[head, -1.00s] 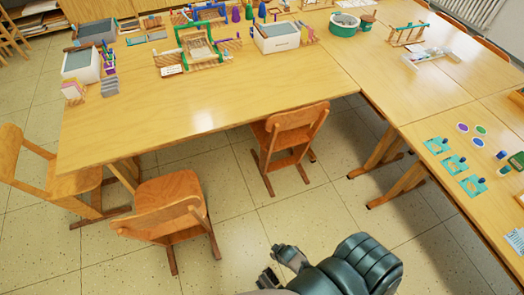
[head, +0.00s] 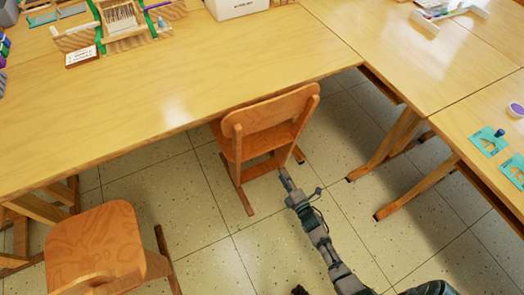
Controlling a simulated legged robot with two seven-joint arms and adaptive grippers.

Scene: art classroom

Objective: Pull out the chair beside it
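A wooden chair (head: 268,125) with an orange-brown backrest stands at the front edge of the long table (head: 190,95), its seat partly under the tabletop. A second wooden chair (head: 95,245) stands at the lower left, cut off by the bottom edge. My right gripper (head: 300,183) reaches up from the lower right and is just below the first chair's right side, close to its legs. Its fingers look spread, with nothing between them. I cannot tell whether it touches the chair. My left gripper is not in view.
Another table (head: 480,85) joins at the right, its wooden legs (head: 420,188) standing right of my arm. A small loom (head: 120,25) and a white box (head: 235,8) sit on the long table. The tiled floor (head: 215,265) between the chairs is clear.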

